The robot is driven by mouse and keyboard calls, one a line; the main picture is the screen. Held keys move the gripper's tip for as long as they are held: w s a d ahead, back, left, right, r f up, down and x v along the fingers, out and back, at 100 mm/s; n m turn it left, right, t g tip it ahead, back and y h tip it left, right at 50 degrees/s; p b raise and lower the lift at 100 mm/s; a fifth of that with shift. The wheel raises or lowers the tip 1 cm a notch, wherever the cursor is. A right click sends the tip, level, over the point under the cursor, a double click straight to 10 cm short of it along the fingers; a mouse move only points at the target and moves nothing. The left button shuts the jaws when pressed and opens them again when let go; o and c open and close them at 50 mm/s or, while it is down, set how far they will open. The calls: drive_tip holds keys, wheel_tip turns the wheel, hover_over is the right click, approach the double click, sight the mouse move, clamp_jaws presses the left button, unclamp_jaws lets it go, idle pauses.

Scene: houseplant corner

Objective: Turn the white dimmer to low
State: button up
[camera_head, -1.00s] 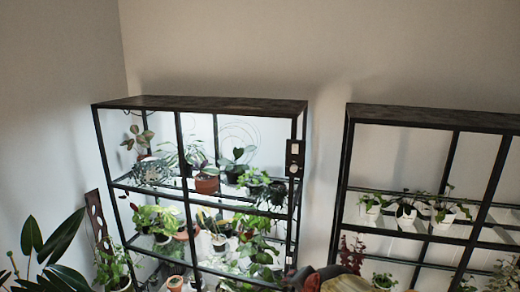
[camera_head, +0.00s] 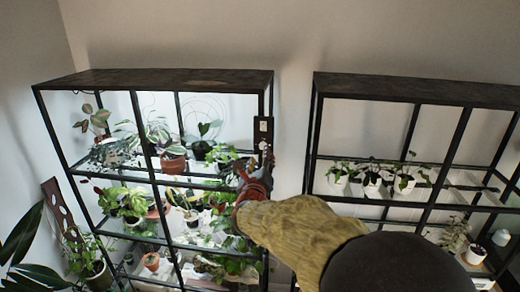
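The white dimmer (camera_head: 263,145) is a small round knob low on a black panel (camera_head: 256,133) fixed to the front right post of the left shelf. A small white switch (camera_head: 263,126) sits above it on the same panel. My gripper (camera_head: 262,160), red and dark, reaches up from below, with its tips just under the dimmer in the picture. Whether the tips touch the knob cannot be told. The finger gap is too small to make out. The knob's setting is too small to read.
The lit left shelf (camera_head: 150,80) holds several potted plants close to my gripper's left. A second black shelf (camera_head: 420,90) with white pots stands at the right. Bare wall shows between the two shelves. A large-leaved plant (camera_head: 20,240) is at the lower left.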

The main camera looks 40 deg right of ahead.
sight(262, 150)
drive_tip(key=p+x, duration=0.2)
drive_tip(key=x, duration=0.4)
drive_tip(key=shift+w+d, duration=0.1)
drive_tip(key=shift+d, duration=0.15)
drive_tip(key=shift+c, duration=0.5)
clamp_jaws()
